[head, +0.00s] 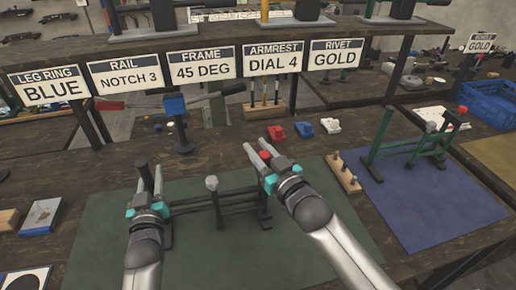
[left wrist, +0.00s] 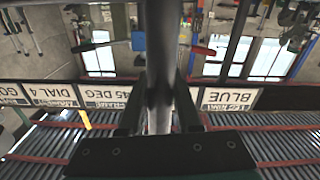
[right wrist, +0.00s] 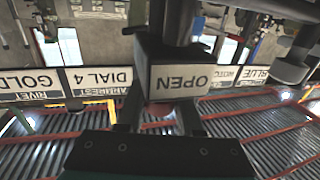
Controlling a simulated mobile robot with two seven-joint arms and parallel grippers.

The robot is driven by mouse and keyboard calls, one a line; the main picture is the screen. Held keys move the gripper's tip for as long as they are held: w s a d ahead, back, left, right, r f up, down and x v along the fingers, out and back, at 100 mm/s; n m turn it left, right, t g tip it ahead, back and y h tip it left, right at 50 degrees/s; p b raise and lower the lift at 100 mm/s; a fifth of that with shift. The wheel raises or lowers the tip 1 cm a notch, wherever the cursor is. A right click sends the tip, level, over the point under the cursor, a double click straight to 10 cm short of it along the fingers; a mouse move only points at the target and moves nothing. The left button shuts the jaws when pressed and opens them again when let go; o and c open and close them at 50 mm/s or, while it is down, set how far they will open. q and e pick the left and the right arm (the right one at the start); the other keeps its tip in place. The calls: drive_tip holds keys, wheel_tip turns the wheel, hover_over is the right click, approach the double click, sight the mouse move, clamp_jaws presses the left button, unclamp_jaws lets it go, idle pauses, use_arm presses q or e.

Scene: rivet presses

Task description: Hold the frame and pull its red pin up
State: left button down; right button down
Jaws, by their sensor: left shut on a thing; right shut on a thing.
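The black frame (head: 217,208) stands on a green mat, with its crossbars between my two grippers. My left gripper (head: 149,190) is at its left end, shut on a dark upright post of the frame (left wrist: 160,60). My right gripper (head: 261,166) is at the right end, shut on the red pin (head: 265,156).
A grey-topped post (head: 211,183) rises between my grippers. A wooden block with pegs (head: 343,174) stands to the right, before a green frame (head: 412,140) on a blue mat. Red, blue and white small parts (head: 304,127) lie behind. A sign shelf (head: 200,45) spans the back.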

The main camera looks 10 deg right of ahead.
drive_tip(key=shift+a, duration=0.1)
drive_tip(key=shift+r, duration=1.1)
drive_tip(key=c, duration=0.5)
unclamp_jaws()
drive_tip(key=shift+f, duration=0.1)
drive_tip(key=shift+c, duration=0.2)
drive_tip(key=shift+s, duration=0.15)
drive_tip(key=v, duration=1.2)
drive_tip(key=shift+c, duration=0.3)
